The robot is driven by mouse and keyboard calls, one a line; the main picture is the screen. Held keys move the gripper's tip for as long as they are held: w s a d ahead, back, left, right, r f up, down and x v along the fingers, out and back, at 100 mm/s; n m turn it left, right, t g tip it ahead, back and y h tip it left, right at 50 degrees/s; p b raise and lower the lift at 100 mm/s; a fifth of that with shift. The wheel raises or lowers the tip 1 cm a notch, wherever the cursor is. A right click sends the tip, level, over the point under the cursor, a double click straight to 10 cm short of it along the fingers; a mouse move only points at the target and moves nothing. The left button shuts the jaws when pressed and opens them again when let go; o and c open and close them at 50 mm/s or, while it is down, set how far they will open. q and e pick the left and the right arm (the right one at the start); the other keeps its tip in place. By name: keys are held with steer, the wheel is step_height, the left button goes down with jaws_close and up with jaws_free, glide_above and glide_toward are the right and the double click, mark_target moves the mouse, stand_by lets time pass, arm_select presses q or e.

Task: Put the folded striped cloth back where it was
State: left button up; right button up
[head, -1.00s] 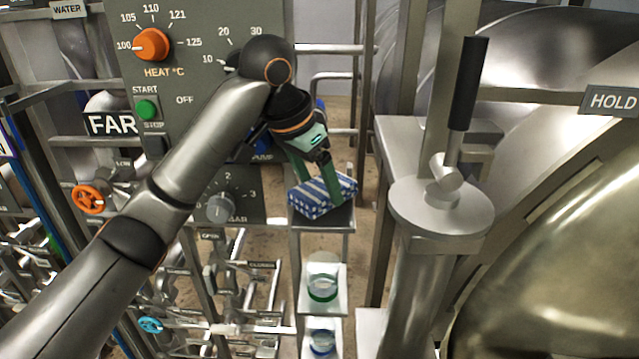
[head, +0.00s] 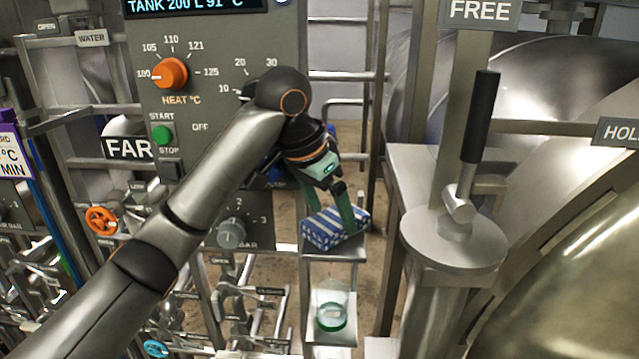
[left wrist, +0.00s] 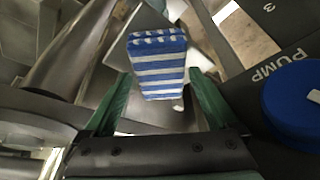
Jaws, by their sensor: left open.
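The folded blue-and-white striped cloth (head: 336,228) lies on a small metal shelf (head: 338,255) below the grey control panel. My left gripper (head: 329,207) is over the cloth, its green fingers pointing down at it. In the left wrist view the fingers are open, and the cloth (left wrist: 158,66) sits between and beyond their tips. Gaps show on both sides there, so the cloth does not look gripped. In the head view the far side of the cloth is partly hidden by a finger. My right gripper is not in view.
A clear jar with a green band (head: 331,315) stands on a lower shelf. The control panel (head: 190,110) with its orange heat knob (head: 170,74) is behind my arm. A black-handled lever (head: 480,118) stands on a round plate to the right. A blue pump knob (left wrist: 296,98) is close to the gripper.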

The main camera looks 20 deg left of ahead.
arm_select(q)
steer(key=v, duration=1.1)
steer(key=shift+s, duration=0.15)
